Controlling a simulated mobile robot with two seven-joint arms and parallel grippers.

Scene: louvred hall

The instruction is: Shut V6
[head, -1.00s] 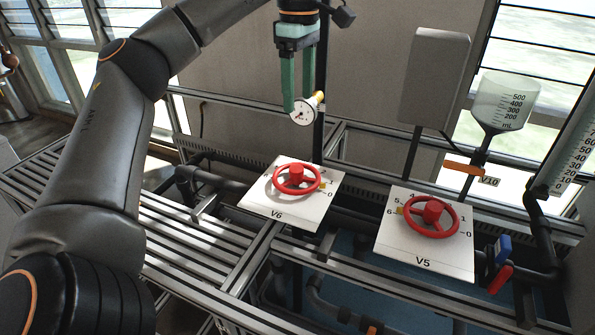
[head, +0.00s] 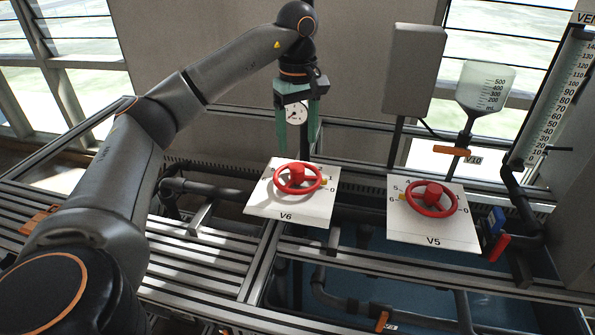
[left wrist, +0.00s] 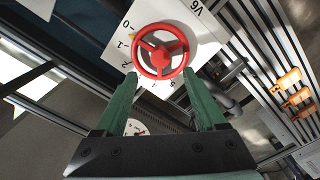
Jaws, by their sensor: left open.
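The V6 handwheel (head: 298,179) is red and sits on a white plate (head: 262,203) marked V6, with numbers around it. A small yellow marker (head: 323,182) shows at the wheel's right side, near the 0 and 1. In the left wrist view the red wheel (left wrist: 161,50) lies just beyond the fingertips. My left gripper (head: 298,150) has green fingers, is open and empty, and points down above the V6 wheel, apart from it in the head view. Its fingers (left wrist: 160,80) are spread about as wide as the wheel in the wrist view. My right gripper is not in view.
A second red wheel, V5 (head: 430,198), stands on its plate to the right. A round gauge (head: 296,112) shows behind my fingers. An orange V10 handle (head: 451,151), a measuring vessel (head: 487,87) and a grey box (head: 414,70) stand at the right. Metal rails surround the plates.

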